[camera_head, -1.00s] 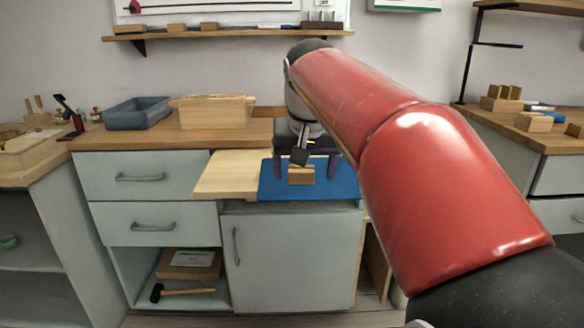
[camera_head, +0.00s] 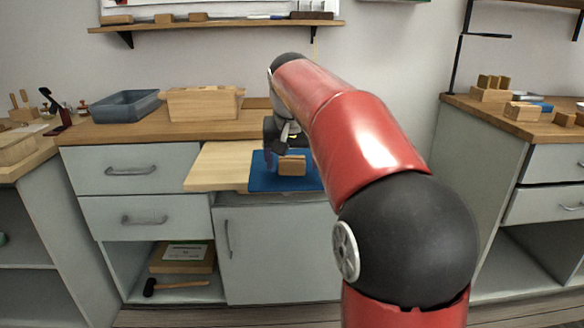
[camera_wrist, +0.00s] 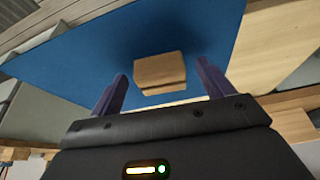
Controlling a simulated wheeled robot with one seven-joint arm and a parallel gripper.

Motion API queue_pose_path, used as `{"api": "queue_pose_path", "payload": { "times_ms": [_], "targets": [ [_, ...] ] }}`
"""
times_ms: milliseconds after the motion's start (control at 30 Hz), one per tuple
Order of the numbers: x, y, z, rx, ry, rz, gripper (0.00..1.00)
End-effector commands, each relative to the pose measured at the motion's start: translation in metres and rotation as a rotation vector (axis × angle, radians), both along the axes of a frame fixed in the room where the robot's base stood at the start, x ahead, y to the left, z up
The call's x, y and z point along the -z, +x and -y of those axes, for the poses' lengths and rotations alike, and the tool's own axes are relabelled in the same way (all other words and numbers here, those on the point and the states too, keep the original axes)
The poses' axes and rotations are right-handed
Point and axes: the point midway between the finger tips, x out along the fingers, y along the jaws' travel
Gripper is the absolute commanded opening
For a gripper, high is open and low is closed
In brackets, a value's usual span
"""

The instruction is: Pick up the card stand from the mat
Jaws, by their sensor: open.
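My gripper (camera_head: 277,152) is open and empty, just behind and left of the card stand in the head view. In the wrist view my gripper (camera_wrist: 163,80) shows two purple fingers spread wider than the block, with no visible contact. The far finger is mostly hidden in the head view.
A pale board (camera_head: 218,166) lies left of the mat. A wooden box (camera_head: 203,104) and a grey tray (camera_head: 125,106) stand behind on the worktop. The right counter (camera_head: 490,118) holds several wooden blocks. A hammer (camera_head: 178,285) lies in the open lower compartment.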

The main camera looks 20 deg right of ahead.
Motion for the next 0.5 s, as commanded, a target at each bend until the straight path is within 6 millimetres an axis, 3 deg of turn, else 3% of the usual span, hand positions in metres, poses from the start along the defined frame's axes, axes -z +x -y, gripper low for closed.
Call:
{"api": "queue_pose_path", "payload": {
  "times_ms": [200, 500],
  "targets": [
    [0.0007, 0.0005, 0.0002, 0.0, 0.0, 0.0, 0.8],
    [0.0005, 0.0003, 0.0, 0.0, 0.0, 0.0, 0.41]
  ]
}}
